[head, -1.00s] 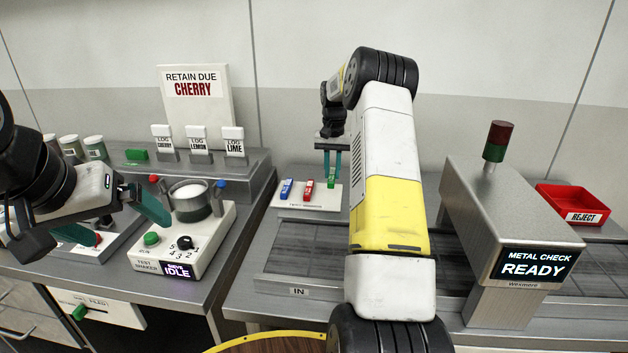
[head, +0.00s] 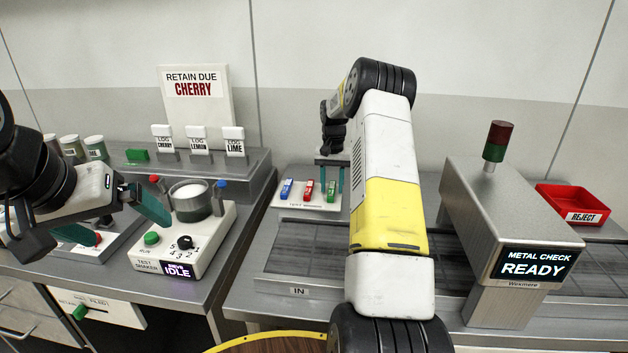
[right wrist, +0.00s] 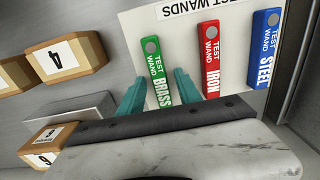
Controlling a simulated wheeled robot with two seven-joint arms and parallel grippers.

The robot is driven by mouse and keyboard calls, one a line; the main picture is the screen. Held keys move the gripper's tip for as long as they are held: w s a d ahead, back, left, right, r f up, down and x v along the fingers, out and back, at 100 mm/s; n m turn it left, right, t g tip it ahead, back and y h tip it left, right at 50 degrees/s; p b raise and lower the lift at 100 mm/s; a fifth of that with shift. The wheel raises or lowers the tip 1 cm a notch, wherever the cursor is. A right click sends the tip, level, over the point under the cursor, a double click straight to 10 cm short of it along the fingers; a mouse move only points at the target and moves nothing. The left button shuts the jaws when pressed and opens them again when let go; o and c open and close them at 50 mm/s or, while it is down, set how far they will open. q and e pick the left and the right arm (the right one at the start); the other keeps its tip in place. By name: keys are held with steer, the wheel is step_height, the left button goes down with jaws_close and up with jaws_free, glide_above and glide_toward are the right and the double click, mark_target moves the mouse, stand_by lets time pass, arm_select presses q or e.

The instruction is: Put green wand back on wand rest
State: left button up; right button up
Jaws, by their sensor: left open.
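The green wand (head: 331,190), labelled BRASS in the right wrist view (right wrist: 156,72), lies on the white wand rest (head: 292,204) beside the red wand (head: 309,189) and the blue wand (head: 287,188). My right gripper (head: 330,179) is open at the green wand. In the right wrist view its teal fingers (right wrist: 160,92) stand on either side of the wand's near end, with the wand not clamped. My left gripper (head: 122,212) is open and empty near the test shaker at the left.
The test shaker (head: 150,262) stands on the left bench. The metal check housing (head: 480,230) and red reject tray (head: 572,203) are at the right. The conveyor (head: 300,248) lies in front of the wand rest. Numbered blocks (right wrist: 65,58) show near the rest.

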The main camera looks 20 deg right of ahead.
mark_target(332, 187)
step_height(332, 187, up, 12)
steer(key=s+a+r+n+t, duration=0.3)
steer(key=s+a+r, duration=0.8)
steer(key=s+r, duration=0.4)
steer(key=s+a+f+n+t+y, duration=0.1)
steer(key=s+a, duration=0.3)
steer(key=s, duration=0.7)
steer(key=s+a+f+n+t+y, duration=0.1)
steer(key=s+a+f+t, duration=0.1)
steer(key=s, duration=0.9)
steer(key=a+f, duration=0.1)
steer(key=a, duration=0.1)
steer(key=shift+s+a+n, duration=0.15)
steer(key=shift+a+n, duration=0.2)
steer(key=shift+n, duration=0.05)
